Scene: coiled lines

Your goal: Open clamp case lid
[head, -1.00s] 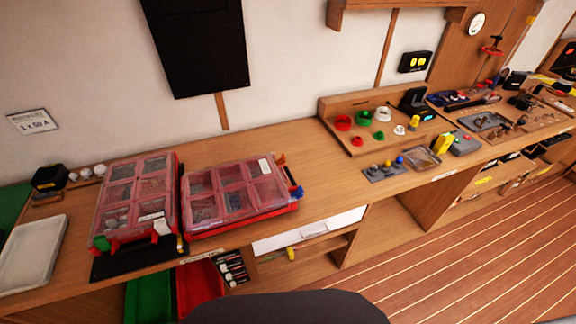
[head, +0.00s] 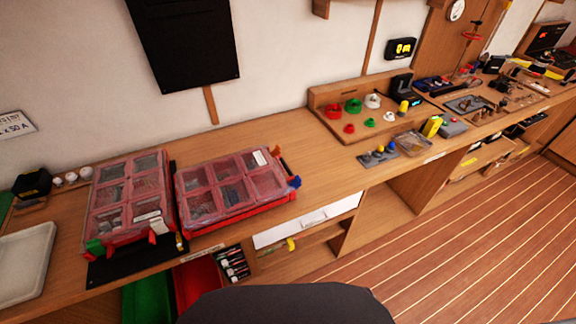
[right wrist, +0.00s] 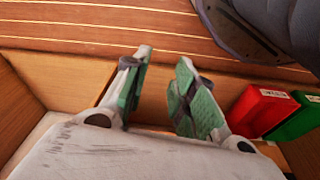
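Two red cases with clear, compartmented lids lie on the wooden bench in the head view. The left case (head: 128,196) has a green and a red latch and a white label at its front edge. The right case (head: 232,188) has an orange and a blue latch at its right end. Both lids look closed; which one is the clamp case I cannot tell. My right gripper (right wrist: 155,92) shows in the right wrist view, its two green-padded fingers apart with nothing between them. It is away from both cases. My left gripper is not in view.
A black mat (head: 135,262) lies before the left case, and a pale tray (head: 22,262) is at far left. A red bin (right wrist: 262,108) and a green bin (right wrist: 300,118) show in the wrist view.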

